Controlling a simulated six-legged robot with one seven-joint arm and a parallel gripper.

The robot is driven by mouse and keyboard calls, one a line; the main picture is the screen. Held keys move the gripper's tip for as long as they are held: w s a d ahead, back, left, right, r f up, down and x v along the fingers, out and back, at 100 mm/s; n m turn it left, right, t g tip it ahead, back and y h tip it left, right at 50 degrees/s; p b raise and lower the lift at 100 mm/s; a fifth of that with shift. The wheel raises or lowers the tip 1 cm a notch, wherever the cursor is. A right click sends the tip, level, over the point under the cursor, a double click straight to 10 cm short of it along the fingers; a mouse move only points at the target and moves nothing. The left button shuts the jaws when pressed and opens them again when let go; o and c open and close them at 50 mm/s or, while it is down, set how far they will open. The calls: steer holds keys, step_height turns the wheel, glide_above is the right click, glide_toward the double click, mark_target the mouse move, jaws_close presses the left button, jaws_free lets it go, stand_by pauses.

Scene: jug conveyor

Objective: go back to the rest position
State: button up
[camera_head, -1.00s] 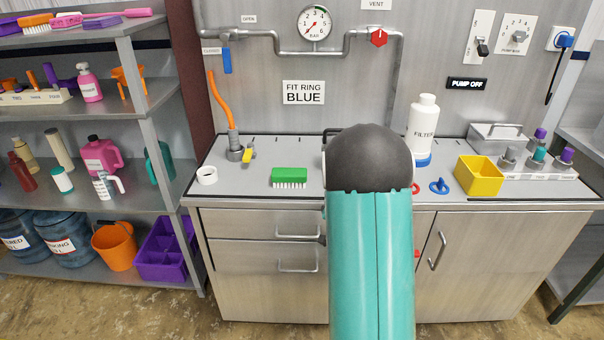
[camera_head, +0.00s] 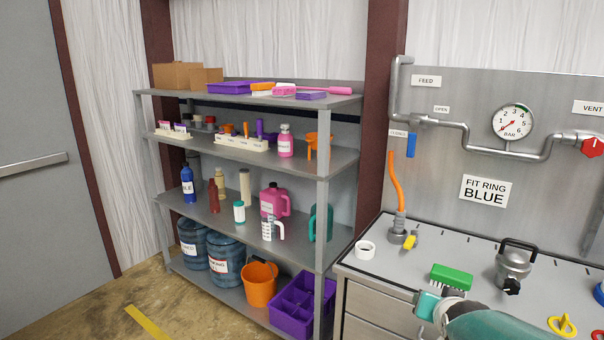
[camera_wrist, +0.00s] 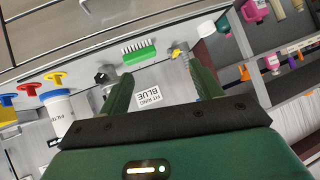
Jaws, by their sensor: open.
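My gripper shows in the wrist view (camera_wrist: 163,82) as two dark green fingers set wide apart. Nothing is between the fingertips but the view of the bench and wall behind. The wrist view is upside down. My teal arm (camera_head: 500,322) reaches in at the bottom right of the head view, over the front of the bench. The metal bench (camera_head: 385,275) stands at the right. The brush (camera_wrist: 139,52) also shows beyond the fingers in the wrist view.
An orange hose (camera_head: 396,182) stands on the bench below wall pipes and a gauge (camera_head: 513,123). A shelf rack (camera_head: 324,200) with jugs and bottles is left of the bench. Floor (camera_head: 110,315) is clear at lower left.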

steer(key=s+a+r+n+g+y, duration=0.1)
steer(key=s+a+n+g, duration=0.1)
steer(key=s+a, duration=0.4)
steer(key=s+a+r+n+g+y, duration=0.1)
steer(key=s+a, duration=0.5)
steer(key=s, duration=0.7)
steer(key=n+g, duration=0.1)
steer(key=n, duration=0.1)
steer(key=shift+a+r+n+g+y, duration=0.25)
steer(key=shift+r+n+g+y, duration=0.05)
steer(key=shift+r+g+y, duration=0.1)
steer(key=shift+c, duration=0.3)
